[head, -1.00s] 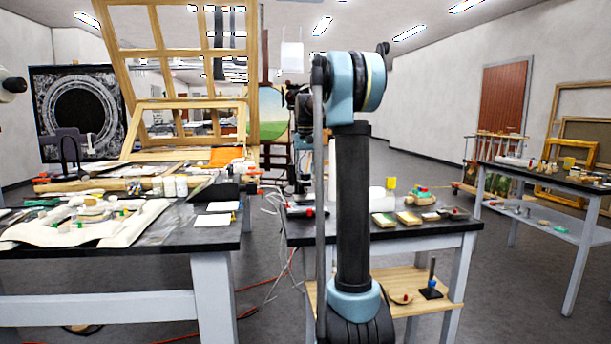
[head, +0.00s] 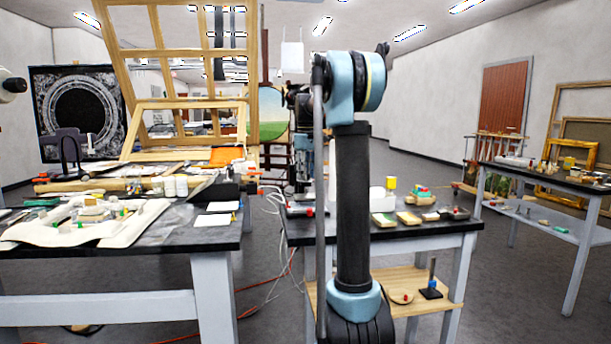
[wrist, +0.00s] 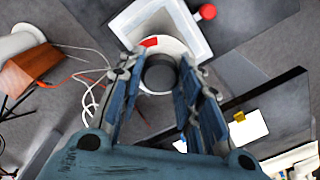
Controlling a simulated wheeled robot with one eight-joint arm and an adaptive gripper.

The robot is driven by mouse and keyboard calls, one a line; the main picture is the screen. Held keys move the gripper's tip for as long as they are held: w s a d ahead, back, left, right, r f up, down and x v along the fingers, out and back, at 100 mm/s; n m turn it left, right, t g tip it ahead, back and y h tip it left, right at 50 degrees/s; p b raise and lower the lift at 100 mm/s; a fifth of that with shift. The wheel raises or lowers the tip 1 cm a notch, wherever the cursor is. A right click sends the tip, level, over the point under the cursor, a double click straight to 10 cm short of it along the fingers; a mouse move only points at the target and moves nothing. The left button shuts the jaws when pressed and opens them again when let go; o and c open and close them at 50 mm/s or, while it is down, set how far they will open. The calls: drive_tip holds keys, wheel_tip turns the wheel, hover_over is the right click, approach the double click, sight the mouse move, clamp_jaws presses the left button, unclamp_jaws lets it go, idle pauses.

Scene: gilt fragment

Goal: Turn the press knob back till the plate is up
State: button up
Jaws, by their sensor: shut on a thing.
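The press knob (wrist: 160,76) shows in the wrist view as a dark round cap in the middle of a white ring with a red mark (wrist: 149,41). My gripper (wrist: 162,84) comes over it from above, with one blue finger on each side, shut on the knob. A pale square piece with a grey middle lies just beyond the ring and may be part of the press; I cannot tell the plate's height. In the head view, my gripper (head: 304,180) is partly hidden behind my arm above the middle table, and the knob is hidden.
A red ball (wrist: 207,11) stands near the pale square. The middle table (head: 430,229) also bears small boxes and a yellow-topped item. The left table (head: 120,262) is crowded. Open floor lies between the middle and right tables.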

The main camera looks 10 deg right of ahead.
drive_tip(key=n, duration=0.4)
drive_tip(key=shift+w, duration=0.15)
drive_tip(key=shift+n, duration=1.8)
drive_tip(key=o, duration=1.1)
drive_tip(key=shift+r, duration=0.1)
wheel_tip(320, 180, up, 12)
drive_tip(key=shift+f, duration=0.2)
